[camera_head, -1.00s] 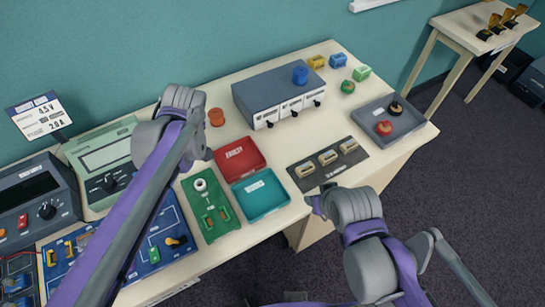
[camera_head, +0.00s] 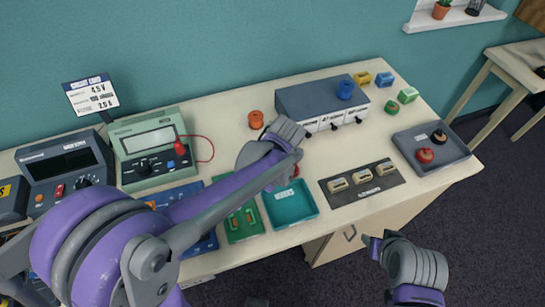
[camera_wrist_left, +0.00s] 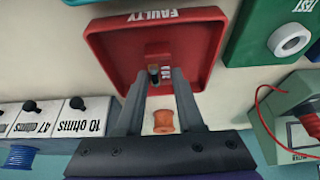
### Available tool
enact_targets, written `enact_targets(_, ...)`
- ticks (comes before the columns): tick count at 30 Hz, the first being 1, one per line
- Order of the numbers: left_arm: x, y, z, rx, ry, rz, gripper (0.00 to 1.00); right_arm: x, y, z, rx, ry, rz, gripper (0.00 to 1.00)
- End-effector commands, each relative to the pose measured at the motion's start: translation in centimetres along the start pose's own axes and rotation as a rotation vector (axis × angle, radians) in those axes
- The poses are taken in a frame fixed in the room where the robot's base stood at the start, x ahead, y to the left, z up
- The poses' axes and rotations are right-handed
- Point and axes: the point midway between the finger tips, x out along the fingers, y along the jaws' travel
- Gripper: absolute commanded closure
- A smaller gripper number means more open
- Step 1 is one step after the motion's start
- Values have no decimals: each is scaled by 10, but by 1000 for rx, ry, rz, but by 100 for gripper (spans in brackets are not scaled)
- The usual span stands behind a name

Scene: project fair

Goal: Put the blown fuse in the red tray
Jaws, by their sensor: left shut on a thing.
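In the left wrist view the red tray (camera_wrist_left: 205,45), marked FAULTY, lies under my left gripper (camera_wrist_left: 160,76). The gripper is shut on a small fuse (camera_wrist_left: 154,71), dark and glassy, held between the fingertips over the tray floor. A small pale label shows beside it. I cannot tell whether the fuse touches the tray. In the head view my left arm hides nearly all of the red tray and the fuse; only a bit of red (camera_head: 296,171) shows. My right gripper (camera_head: 372,244) is off the table's front edge, and its jaw opening is unclear.
A teal tray (camera_head: 291,203) and a green board (camera_head: 243,224) stand next to the red tray. A grey resistor box (camera_head: 300,100) and an orange spool (camera_head: 256,120) stand behind.

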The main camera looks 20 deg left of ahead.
Motion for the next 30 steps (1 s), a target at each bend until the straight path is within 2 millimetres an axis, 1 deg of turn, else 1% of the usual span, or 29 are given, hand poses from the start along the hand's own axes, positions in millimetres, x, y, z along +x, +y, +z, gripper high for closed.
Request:
enact_targets(5, 0, 0, 0, 0, 0, 0, 100, 0, 0, 0, 0, 0, 0, 50)
enact_targets(8, 3, 0, 1, 0, 0, -1, 100, 2, 0, 3, 0, -2, 0, 50)
enact_targets(9, 3, 0, 1, 0, 0, 0, 62, 2, 0, 3, 0, -3, 0, 50)
enact_targets(11, 2, 0, 1, 0, 0, 0, 51, 2, 0, 2, 0, -2, 0, 50)
enact_targets(12, 2, 0, 1, 0, 0, 0, 44, 2, 0, 2, 0, -2, 0, 50)
enact_targets(14, 2, 0, 1, 0, 0, 0, 34, 2, 0, 2, 0, -2, 0, 50)
enact_targets(23, 1, 0, 0, 0, 0, 0, 34, 1, 0, 1, 0, -1, 0, 50)
enact_targets(26, -7, 0, -1, 0, 1, 1, 34, -1, 0, -2, 0, 2, 0, 50)
enact_targets(29, -22, 0, -1, 0, 1, 1, 34, -3, 0, -3, 0, 3, 0, 50)
enact_targets(30, -30, 0, -1, 0, 1, 1, 34, -4, 0, -4, 0, 4, 0, 50)
